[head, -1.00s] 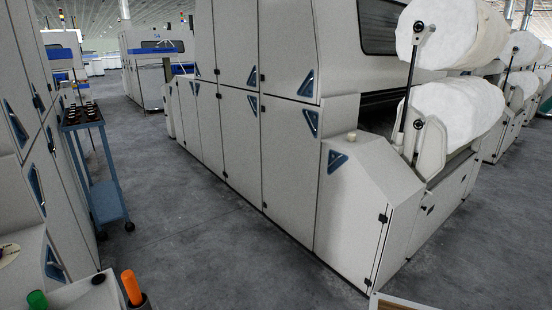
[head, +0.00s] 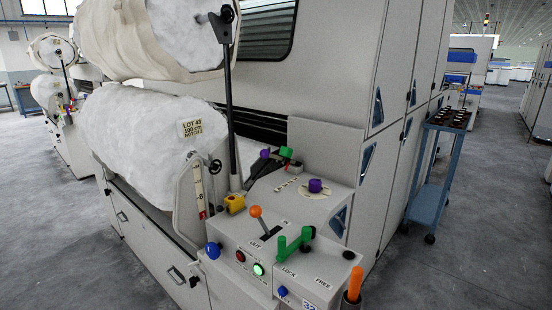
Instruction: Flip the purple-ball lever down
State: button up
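A small purple ball (head: 265,153) shows at the back of the machine's control end, beside a green handle (head: 286,152) and dark bars. I cannot make out its full lever or which way it is set. A separate purple knob (head: 315,185) sits on a pale round dial plate on the sloping top, nearer to me. My gripper is not in view.
The control box holds an orange-ball lever (head: 255,211), a green handle (head: 293,243) near LOCK and FREE labels, a blue ball (head: 212,250) and a lit green button (head: 258,269). An orange handle (head: 355,283) stands in front. A blue cart (head: 428,205) stands right; grey floor is clear there.

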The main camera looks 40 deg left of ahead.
aim_at(264, 154)
jog(key=i+l+u, duration=0.15)
jog(key=i+u, duration=0.15)
jog(key=u, duration=0.15)
jog(key=i+l+u, duration=0.25)
jog(key=u, duration=0.2)
jog(key=i+l+u, duration=0.2)
jog(key=u, duration=0.25)
jog(key=i+l+u, duration=0.1)
jog(key=l+u, duration=0.35)
jog(key=i+l+u, duration=0.1)
jog(key=l+u, duration=0.7)
jog(key=l, duration=0.35)
jog(key=l+u, duration=0.35)
jog(key=l, duration=0.35)
jog(key=i+j, duration=0.4)
jog(key=j, duration=0.1)
